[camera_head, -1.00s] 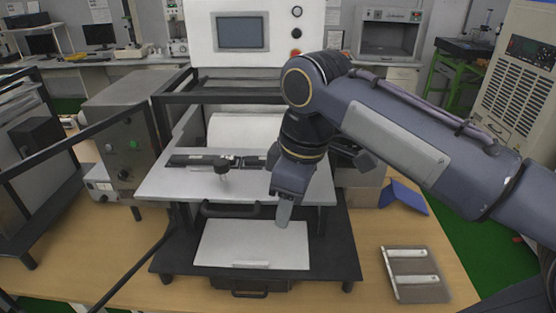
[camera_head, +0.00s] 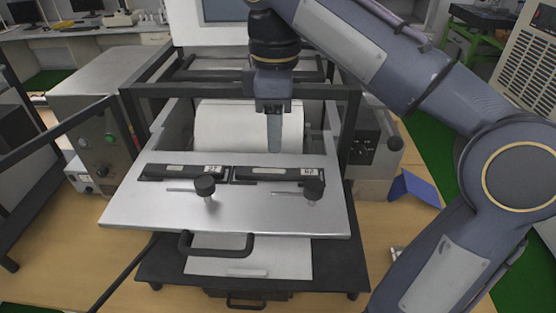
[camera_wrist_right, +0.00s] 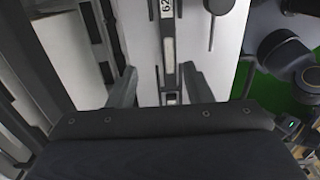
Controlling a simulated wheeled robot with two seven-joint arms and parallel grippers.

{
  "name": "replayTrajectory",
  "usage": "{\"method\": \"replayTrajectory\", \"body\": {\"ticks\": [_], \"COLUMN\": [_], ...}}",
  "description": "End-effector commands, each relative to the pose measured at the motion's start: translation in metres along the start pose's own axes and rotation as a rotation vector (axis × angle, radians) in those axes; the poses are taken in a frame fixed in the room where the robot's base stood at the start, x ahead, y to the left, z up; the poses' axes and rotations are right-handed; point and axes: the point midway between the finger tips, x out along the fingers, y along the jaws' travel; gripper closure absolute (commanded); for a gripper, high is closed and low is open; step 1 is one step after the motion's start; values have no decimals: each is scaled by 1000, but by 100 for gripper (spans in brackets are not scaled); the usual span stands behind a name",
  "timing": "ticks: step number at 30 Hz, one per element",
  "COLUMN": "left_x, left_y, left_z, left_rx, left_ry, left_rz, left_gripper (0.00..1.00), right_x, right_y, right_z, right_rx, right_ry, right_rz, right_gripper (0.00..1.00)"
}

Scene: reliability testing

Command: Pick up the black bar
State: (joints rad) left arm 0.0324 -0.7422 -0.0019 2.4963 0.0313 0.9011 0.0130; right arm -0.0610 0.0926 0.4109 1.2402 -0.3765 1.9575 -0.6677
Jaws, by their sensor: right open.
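Two black bars lie end to end across the metal plate of the machine: a left black bar (camera_head: 186,172) and a right black bar (camera_head: 272,174), each with a small white label. A black knob on a thin rod sits in front of each. My right gripper (camera_head: 274,150) points down above the back edge of the right bar, apparently clear of it. In the right wrist view my open fingers (camera_wrist_right: 160,88) stand on either side of a labelled black bar (camera_wrist_right: 168,45), with nothing gripped. My left gripper is out of view.
The metal plate (camera_head: 230,215) has a black front handle (camera_head: 215,247). A black frame surrounds a white roller (camera_head: 235,125) behind it. A grey control box (camera_head: 95,130) stands at left, and a blue object (camera_head: 414,188) lies at right.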

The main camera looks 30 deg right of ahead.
Motion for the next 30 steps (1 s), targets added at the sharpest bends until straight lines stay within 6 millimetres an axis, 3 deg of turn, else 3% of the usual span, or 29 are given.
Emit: {"method": "replayTrajectory", "body": {"ticks": [15,24,30], "left_x": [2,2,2], "left_y": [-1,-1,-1], "left_z": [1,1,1], "left_rx": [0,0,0], "left_ry": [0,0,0], "left_rz": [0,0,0], "left_gripper": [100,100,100], "right_x": [66,72,72], "right_y": [-9,-9,-9], "right_z": [4,4,4], "right_rx": [2,2,2], "right_ry": [0,2,2], "right_rz": [-1,0,0], "right_gripper": [55,55,78]}}
